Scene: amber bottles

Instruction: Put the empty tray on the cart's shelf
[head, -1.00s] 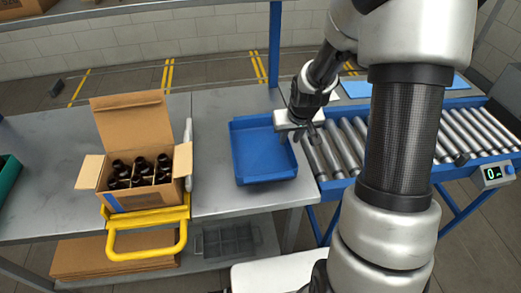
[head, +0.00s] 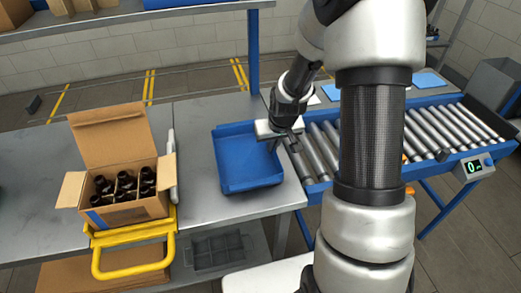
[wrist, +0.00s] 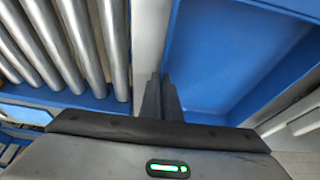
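The empty blue tray (head: 248,176) lies on the grey metal table, near its right end beside the roller conveyor. My gripper (head: 284,143) is at the tray's right wall, toward the back. In the wrist view the tray's blue inside (wrist: 225,60) fills the upper right. There the two dark fingers of my gripper (wrist: 163,98) are close together at the tray's wall and appear shut on it. The tray sits flat on the table.
An open cardboard box (head: 140,208) of amber bottles stands at the left, by a yellow handle frame (head: 133,262). A grey divided crate (head: 218,250) lies below the table. The roller conveyor (head: 440,130) runs off to the right.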

